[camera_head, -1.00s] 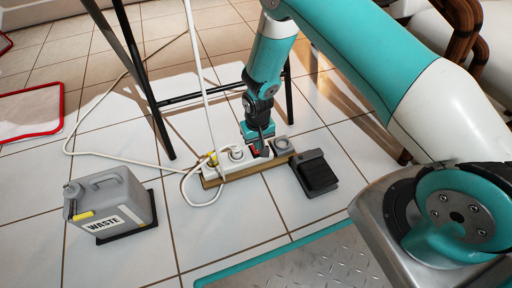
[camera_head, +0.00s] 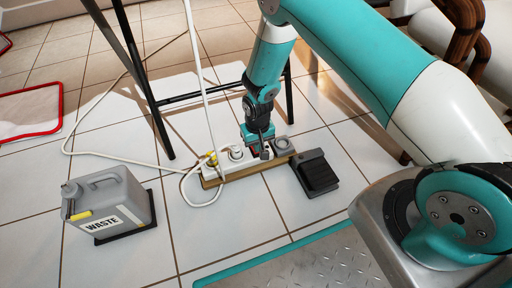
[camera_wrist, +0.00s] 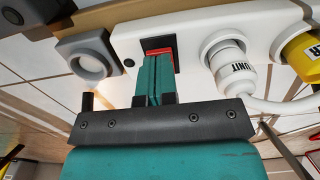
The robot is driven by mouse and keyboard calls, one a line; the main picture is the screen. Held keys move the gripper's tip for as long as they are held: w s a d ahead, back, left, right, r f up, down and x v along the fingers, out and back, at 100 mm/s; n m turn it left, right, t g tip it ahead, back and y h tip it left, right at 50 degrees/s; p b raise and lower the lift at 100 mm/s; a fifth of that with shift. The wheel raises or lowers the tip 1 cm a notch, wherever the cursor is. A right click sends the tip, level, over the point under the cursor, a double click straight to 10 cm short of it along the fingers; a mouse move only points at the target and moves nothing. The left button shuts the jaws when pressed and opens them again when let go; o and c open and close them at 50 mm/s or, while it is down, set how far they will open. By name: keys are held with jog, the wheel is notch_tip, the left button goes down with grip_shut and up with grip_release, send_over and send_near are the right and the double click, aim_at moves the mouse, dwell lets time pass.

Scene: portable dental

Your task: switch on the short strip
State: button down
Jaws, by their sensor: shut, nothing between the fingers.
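The short white strip (camera_head: 236,169) lies on a wooden board on the floor. Its rocker switch (camera_wrist: 160,53) shows in the wrist view as a red band in a dark frame at the strip's end. My gripper (camera_head: 262,155) is over that end of the strip. In the wrist view my gripper (camera_wrist: 154,62) is shut and empty, its teal fingertips at the switch and covering its lower part. I cannot tell whether they press it or which way the rocker is tilted. A white plug marked UNIT (camera_wrist: 232,66) and a yellow plug (camera_wrist: 302,58) sit in the strip.
A grey round fitting (camera_wrist: 88,64) is beside the strip's switch end. A black pedal (camera_head: 317,174) lies to the right. A grey WASTE canister (camera_head: 108,205) stands left. A white cable (camera_head: 140,161) loops over the tiles. Black stand legs (camera_head: 148,85) rise behind.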

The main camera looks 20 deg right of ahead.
jog(key=shift+f, duration=0.5)
jog(key=shift+r, duration=0.15)
notch_tip(320, 180, up, 7)
jog(key=p, duration=0.6)
jog(key=shift+s, duration=0.1)
dwell(0.6)
